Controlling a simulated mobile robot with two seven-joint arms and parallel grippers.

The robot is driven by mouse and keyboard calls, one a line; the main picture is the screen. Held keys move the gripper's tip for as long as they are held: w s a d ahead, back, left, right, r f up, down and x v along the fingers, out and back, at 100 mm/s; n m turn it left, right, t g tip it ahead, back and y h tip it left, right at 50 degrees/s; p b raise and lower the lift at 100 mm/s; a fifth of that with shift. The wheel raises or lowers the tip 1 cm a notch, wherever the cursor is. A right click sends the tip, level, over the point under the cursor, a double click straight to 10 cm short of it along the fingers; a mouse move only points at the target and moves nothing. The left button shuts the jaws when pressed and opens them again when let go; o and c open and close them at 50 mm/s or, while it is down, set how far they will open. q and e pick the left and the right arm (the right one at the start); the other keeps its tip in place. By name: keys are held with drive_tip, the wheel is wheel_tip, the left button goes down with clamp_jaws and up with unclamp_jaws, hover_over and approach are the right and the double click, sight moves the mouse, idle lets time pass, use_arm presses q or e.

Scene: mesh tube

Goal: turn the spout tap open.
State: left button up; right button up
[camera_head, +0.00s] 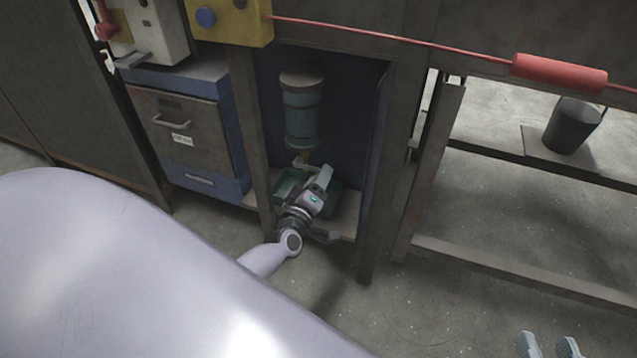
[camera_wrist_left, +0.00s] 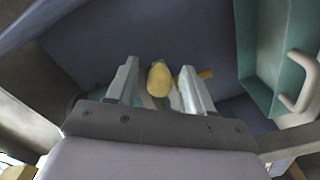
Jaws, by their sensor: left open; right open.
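A teal cylindrical vessel (camera_head: 301,115) with a brown lid stands or hangs upright in the dark cabinet bay. A small yellow-orange tap (camera_head: 303,158) shows at its lower end, mostly hidden by my left gripper (camera_head: 316,178). In the left wrist view, the rounded yellow tap piece (camera_wrist_left: 159,78) lies between the two pale fingers of my left gripper (camera_wrist_left: 160,82), which is open. I cannot tell whether a finger touches the tap. My right gripper (camera_head: 548,346) is open and empty at the bottom right, over the floor.
A teal tray (camera_head: 288,184) sits on the bay's bottom shelf (camera_head: 347,217) beside my left gripper; its handle (camera_wrist_left: 302,80) shows in the left wrist view. Bay posts stand close on both sides. A red cord (camera_head: 400,37) crosses above. The floor in front is clear.

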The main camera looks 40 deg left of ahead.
use_arm(q)
drive_tip(key=shift+w, duration=0.2)
drive_tip(key=shift+c, duration=0.4)
clamp_jaws()
drive_tip(key=shift+r, duration=0.15)
